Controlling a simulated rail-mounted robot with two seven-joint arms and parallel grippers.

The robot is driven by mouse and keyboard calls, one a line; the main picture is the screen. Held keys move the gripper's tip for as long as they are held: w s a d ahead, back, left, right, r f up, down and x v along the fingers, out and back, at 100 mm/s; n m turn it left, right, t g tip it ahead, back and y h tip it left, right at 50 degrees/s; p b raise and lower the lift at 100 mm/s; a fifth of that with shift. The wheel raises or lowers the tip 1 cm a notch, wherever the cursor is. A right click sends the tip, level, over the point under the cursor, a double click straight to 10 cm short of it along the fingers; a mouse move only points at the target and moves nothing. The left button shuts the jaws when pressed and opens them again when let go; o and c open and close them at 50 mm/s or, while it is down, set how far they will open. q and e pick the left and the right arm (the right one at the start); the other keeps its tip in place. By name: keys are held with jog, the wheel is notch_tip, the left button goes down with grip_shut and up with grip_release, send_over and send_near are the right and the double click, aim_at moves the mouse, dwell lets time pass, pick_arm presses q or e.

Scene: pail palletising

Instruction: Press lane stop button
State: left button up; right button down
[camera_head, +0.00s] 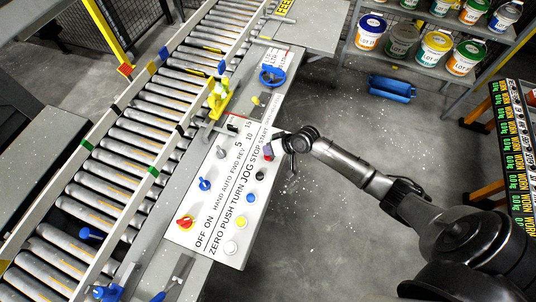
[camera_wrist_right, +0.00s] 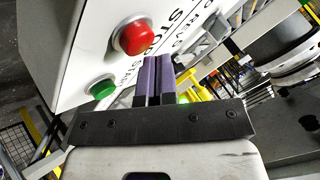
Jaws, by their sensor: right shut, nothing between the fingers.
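The red stop button (camera_wrist_right: 135,37) stands out from the white control panel in the right wrist view, with the printed word STOP beside it. A green button (camera_wrist_right: 102,88) sits below it, by the word START. My right gripper (camera_wrist_right: 157,68) is shut and empty, its two purple fingers side by side. The fingertips appear just right of and below the red button in that view; I cannot tell whether they touch the panel. In the head view my right gripper (camera_head: 269,150) is at the right edge of the control panel (camera_head: 216,225) and largely hides the red button. My left gripper is not in view.
The panel also carries blue knobs (camera_head: 204,184), a red-and-yellow switch (camera_head: 185,221) and a black button (camera_head: 259,174). A roller conveyor (camera_head: 115,150) runs along its left. A yellow fixture (camera_head: 218,97) stands beyond it. Pails (camera_head: 371,32) fill a shelf at upper right.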

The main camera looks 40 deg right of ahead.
jog(key=shift+f, duration=0.15)
jog(key=shift+f+b, duration=0.3)
jog(key=shift+f, duration=0.1)
dwell(0.8)
jog(key=shift+r, duration=0.1)
jog(key=shift+r+p, duration=0.7)
jog(key=shift+p, duration=0.2)
jog(key=shift+r, duration=0.2)
